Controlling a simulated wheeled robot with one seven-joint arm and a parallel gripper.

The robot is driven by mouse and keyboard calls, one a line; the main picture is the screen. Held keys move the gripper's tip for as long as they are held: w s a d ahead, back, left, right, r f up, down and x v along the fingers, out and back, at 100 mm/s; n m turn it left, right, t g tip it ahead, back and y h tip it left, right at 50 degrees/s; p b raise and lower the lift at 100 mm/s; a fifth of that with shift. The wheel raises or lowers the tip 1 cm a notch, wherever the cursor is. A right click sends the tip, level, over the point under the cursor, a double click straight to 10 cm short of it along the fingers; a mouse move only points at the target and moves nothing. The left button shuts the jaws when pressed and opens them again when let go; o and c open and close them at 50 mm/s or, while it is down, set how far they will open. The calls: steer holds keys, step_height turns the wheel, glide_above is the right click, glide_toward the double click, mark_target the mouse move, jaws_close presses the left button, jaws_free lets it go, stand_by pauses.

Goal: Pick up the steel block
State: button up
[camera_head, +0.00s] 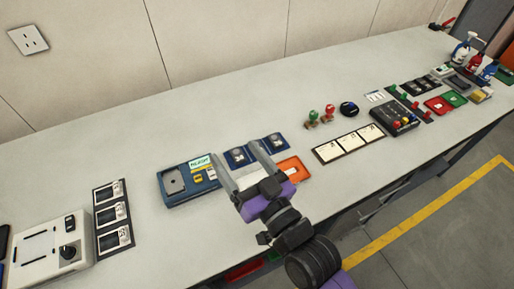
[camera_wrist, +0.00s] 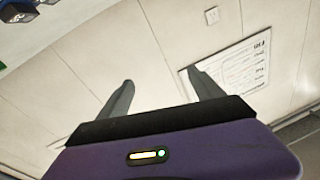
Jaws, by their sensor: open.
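A grey block-like piece (camera_head: 173,181), which looks like the steel block, lies in the left part of a blue tray (camera_head: 180,203) on the bench. Small yellow pieces and a pale green label (camera_head: 200,161) are at the tray's right side. My gripper (camera_head: 236,152) is open and empty, right of this tray and apparently above the bench. In the wrist view my gripper (camera_wrist: 160,78) has both fingers apart with only wall behind them. The block is not in the wrist view.
Two small blue trays (camera_head: 256,151) with round grey pieces and an orange tray (camera_head: 302,173) lie near my gripper. A white control box (camera_head: 45,255) stands at the left. Red and green knobbed items (camera_head: 312,117) stand to the right. The bench (camera_head: 120,160) behind the blue tray is clear.

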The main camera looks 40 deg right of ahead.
steer(key=w+d+n+g+y, duration=0.2)
steer(key=w+n, duration=0.2)
steer(key=w, duration=0.4)
steer(key=w+d+r+n+g+y, duration=0.1)
steer(key=w+d+n+g+y, duration=0.15)
steer(key=w, duration=0.65)
steer(key=w+d+n+g+y, duration=0.1)
steer(key=w+n, duration=0.3)
steer(key=w, duration=0.4)
steer(key=s+d+f+n+g+h, duration=0.2)
steer(key=s+d+f+n+g, duration=0.25)
steer(key=d+f+g, duration=0.35)
steer(key=s+n+g, duration=0.1)
steer(key=s, duration=0.2)
steer(key=s+d+f+n+g, duration=0.1)
steer(key=s+g, duration=0.1)
steer(key=s, duration=0.2)
steer(key=s+f+n+g, duration=0.1)
steer(key=s+g, duration=0.1)
steer(key=s, duration=0.1)
steer(key=shift+s+d+f+n, duration=0.15)
steer(key=shift+d+f+n, duration=0.1)
steer(key=shift+d+n, duration=0.1)
steer(key=shift+f+b, duration=0.8)
steer(key=shift+f, duration=0.75)
steer(key=shift+f+p, duration=0.35)
steer(key=shift+f, duration=1.95)
